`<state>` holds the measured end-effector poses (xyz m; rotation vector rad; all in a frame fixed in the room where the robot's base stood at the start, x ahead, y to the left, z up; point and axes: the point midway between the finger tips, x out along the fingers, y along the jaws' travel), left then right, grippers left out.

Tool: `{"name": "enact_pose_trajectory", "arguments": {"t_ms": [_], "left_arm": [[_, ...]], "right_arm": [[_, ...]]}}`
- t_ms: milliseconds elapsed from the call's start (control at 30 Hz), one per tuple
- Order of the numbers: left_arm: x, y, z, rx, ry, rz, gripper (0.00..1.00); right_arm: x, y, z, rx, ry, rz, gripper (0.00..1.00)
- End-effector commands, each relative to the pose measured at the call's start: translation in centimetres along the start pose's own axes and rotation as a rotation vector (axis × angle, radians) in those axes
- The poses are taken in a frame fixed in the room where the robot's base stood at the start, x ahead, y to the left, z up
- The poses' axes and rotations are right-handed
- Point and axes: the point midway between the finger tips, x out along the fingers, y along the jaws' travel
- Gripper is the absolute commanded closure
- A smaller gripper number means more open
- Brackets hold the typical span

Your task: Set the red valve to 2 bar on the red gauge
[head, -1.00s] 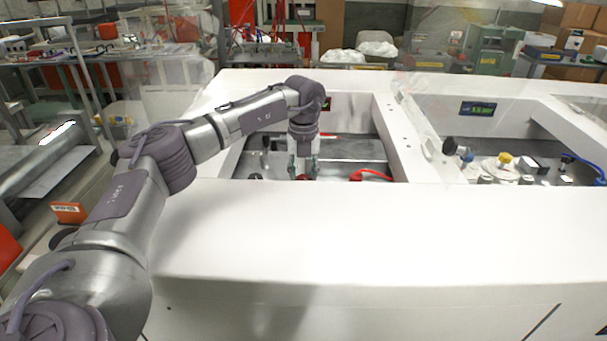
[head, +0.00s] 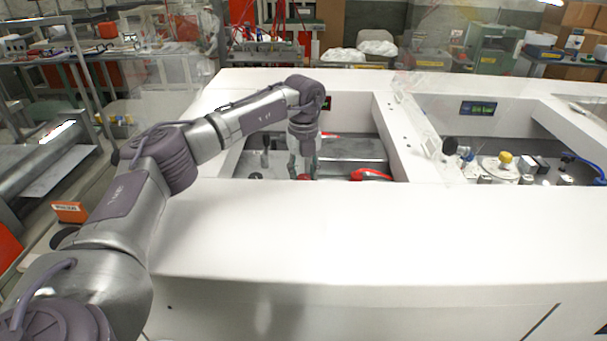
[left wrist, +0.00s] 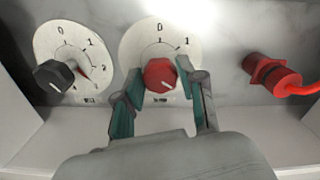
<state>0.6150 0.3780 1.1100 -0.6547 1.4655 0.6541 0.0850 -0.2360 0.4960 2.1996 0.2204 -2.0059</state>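The red valve (left wrist: 160,76) is a round red knob on a white dial (left wrist: 137,45) marked 0 and 1. A white line on the knob points down and slightly right. My left gripper (left wrist: 161,82) has one finger on each side of the knob and appears closed on it; the lower dial is partly hidden. In the head view my left gripper (head: 303,165) reaches down into the left bay over the knob. A small dark display with red digits (head: 327,102) sits behind my wrist, mostly hidden; I cannot read it. My right gripper is not in view.
A second dial with a black knob (left wrist: 54,76) is left of the valve. A red connector with a red hose (left wrist: 275,76) is to its right. White bay walls surround this spot. The right bay holds a yellow-capped part (head: 505,158) and a green display (head: 478,108).

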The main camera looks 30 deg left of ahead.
Motion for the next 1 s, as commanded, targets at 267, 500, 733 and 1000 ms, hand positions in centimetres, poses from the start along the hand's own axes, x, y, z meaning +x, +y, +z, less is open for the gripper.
{"name": "enact_pose_trajectory", "arguments": {"t_ms": [267,500,733,1000], "left_arm": [[0.0,0.0,0.0,0.0,0.001,0.0,0.36],[-0.5,0.0,0.0,0.001,0.002,0.0,0.36],[-4.5,-0.1,0.0,0.001,0.0,-0.002,0.36],[-9.9,-0.1,0.0,0.0,0.0,-0.002,0.36]], "right_arm": [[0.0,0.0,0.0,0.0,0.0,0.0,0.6],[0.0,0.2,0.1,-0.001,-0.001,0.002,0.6],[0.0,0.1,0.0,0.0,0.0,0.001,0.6],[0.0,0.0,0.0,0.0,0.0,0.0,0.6]]}}
